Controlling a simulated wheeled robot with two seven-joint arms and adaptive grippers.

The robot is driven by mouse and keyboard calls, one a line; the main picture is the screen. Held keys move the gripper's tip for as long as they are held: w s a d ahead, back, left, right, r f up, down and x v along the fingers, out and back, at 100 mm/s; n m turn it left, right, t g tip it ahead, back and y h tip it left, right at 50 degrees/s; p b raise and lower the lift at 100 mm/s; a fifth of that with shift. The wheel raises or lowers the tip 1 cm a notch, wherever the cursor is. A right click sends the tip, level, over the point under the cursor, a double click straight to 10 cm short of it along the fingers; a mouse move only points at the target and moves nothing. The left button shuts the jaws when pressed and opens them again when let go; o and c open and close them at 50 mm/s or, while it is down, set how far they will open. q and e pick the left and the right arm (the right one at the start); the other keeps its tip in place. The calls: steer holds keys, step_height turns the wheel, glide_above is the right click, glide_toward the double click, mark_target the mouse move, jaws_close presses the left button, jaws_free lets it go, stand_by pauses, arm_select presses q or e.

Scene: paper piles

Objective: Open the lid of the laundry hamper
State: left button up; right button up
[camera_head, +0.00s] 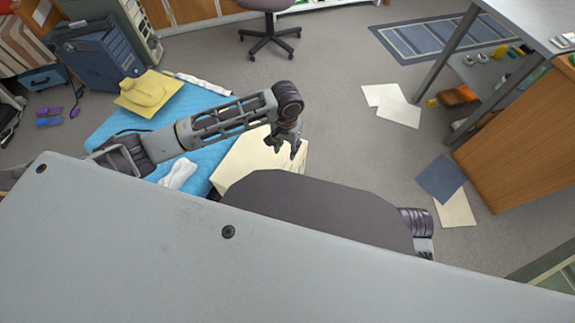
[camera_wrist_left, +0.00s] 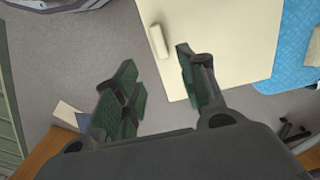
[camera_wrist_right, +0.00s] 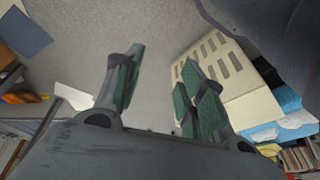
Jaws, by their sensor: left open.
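The cream laundry hamper (camera_head: 240,162) stands left of centre in the head view, partly hidden by my left arm and my own body. Its lid (camera_wrist_left: 225,35) looks flat and shut in the left wrist view, with a small pale handle (camera_wrist_left: 158,42) near one edge. The slotted side of the hamper (camera_wrist_right: 228,68) shows in the right wrist view. My left gripper (camera_head: 289,146) is open and empty over the hamper's right edge, with one fingertip close to the handle in the left wrist view (camera_wrist_left: 155,60); contact cannot be told. My right gripper (camera_wrist_right: 162,57) is open and empty beside the slotted side.
A blue rug (camera_head: 120,118) with a yellow garment (camera_head: 150,92) and white cloth (camera_head: 178,174) lies left of the hamper. Papers (camera_head: 395,104) lie on the floor to the right. A desk (camera_head: 525,20) and wooden cabinet (camera_head: 515,140) stand at right.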

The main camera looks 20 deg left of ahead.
arm_select(q)
steer(key=shift+f, duration=0.1)
steer(key=b, duration=0.3)
glide_above(287, 168)
step_height(287, 168, down, 6)
step_height(287, 168, down, 5)
steer(key=shift+f+b, duration=0.2)
steer(key=shift+b, duration=0.65)
steer(key=shift+f+b, duration=0.45)
steer(key=shift+f, duration=0.7)
arm_select(e)
step_height(287, 168, down, 6)
steer(key=w+a+t+y, duration=0.1)
steer(key=a+t, duration=0.1)
steer(key=a, duration=0.1)
steer(key=shift+w+y, duration=0.15)
steer(key=shift+y, duration=0.15)
steer(key=shift+f, duration=0.1)
arm_select(q)
jaws_close()
